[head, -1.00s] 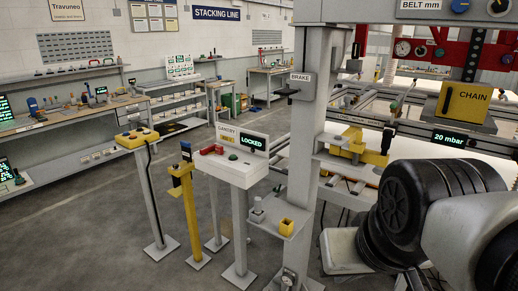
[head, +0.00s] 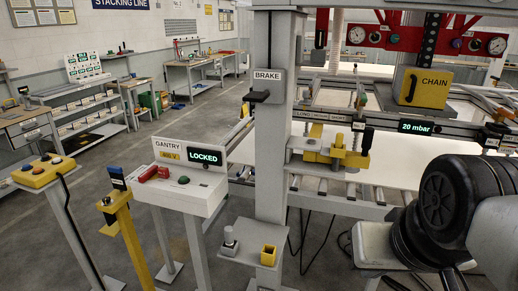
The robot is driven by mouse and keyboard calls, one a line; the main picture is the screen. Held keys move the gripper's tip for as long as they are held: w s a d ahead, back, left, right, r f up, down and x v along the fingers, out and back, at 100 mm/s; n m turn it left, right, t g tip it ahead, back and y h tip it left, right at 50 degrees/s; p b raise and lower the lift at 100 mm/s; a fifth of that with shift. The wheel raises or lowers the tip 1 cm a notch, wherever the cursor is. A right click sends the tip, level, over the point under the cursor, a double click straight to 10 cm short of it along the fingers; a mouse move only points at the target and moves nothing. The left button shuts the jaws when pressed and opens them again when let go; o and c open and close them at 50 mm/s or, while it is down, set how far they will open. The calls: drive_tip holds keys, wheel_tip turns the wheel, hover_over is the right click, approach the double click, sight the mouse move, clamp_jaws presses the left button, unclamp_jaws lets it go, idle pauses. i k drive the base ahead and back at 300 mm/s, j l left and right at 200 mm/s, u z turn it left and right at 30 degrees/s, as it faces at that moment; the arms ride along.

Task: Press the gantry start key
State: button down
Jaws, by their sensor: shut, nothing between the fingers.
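The white gantry console (head: 172,198) stands on posts left of the grey column. Its upright panel (head: 192,154) reads "GANTRY", a yellow "400 V" label and a display (head: 205,157) showing "LOCKED". On its sloped top are a red handle-like part (head: 153,173) and a green round button (head: 184,180). Which of these is the start key is not labelled legibly. My gripper is not in view; only dark, rounded links of my own arm show at the lower right, well to the right of the console.
A grey column (head: 270,130) with a "BRAKE" lever box (head: 267,80) stands right of the console. A yellow button box (head: 43,172) and a yellow post (head: 122,215) stand left. A shelf (head: 245,245) with a yellow cup (head: 268,255) juts below. Open floor lies behind the console.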

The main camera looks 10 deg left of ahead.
sight(183, 179)
drive_tip(key=i+j+z, duration=0.1)
drive_tip(key=j, duration=0.25)
drive_tip(key=i+j+z, duration=0.1)
drive_tip(key=j, duration=0.25)
drive_tip(key=i+j+z, duration=0.1)
drive_tip(key=j, duration=0.3)
drive_tip(key=i+j, duration=0.1)
drive_tip(key=j, duration=0.3)
drive_tip(key=i+j, duration=0.15)
drive_tip(key=j, duration=0.25)
drive_tip(key=i+j, duration=0.1)
drive_tip(key=j, duration=0.3)
drive_tip(key=i+j, duration=0.15)
drive_tip(key=j, duration=0.25)
drive_tip(key=i+j, duration=0.1)
drive_tip(key=j, duration=0.3)
drive_tip(key=i+j+z, duration=0.1)
drive_tip(key=j, duration=0.3)
